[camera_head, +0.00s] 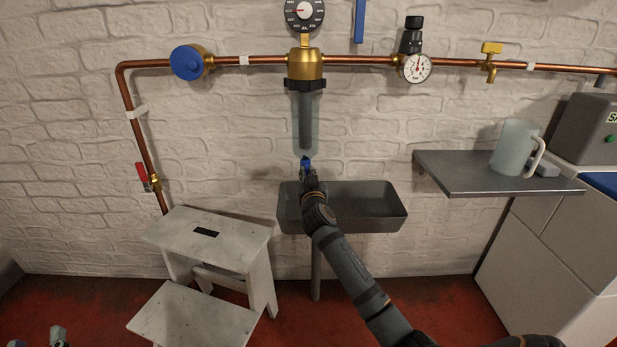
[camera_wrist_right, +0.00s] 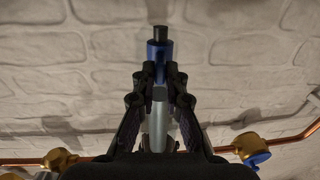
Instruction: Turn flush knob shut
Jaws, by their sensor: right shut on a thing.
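The flush knob (camera_head: 307,161) is a small blue part at the bottom of the clear filter bowl (camera_head: 305,125). In the right wrist view the blue knob (camera_wrist_right: 160,49) shows between the fingers, with a short dark spout on its end. My right gripper (camera_head: 308,178) is just below the bowl, its arm reaching up from the lower right. In the wrist view my right gripper (camera_wrist_right: 160,72) is shut on the knob, a finger on each side. The knob's turn angle cannot be read. My left gripper (camera_head: 58,336) barely shows at the bottom left edge, mostly cut off.
A grey basin (camera_head: 370,205) hangs below and behind my right gripper. A white step stool (camera_head: 205,240) stands left of it. A grey shelf (camera_head: 465,178) with a mug (camera_head: 515,147) is at right. Copper pipe (camera_head: 350,60) runs along the wall.

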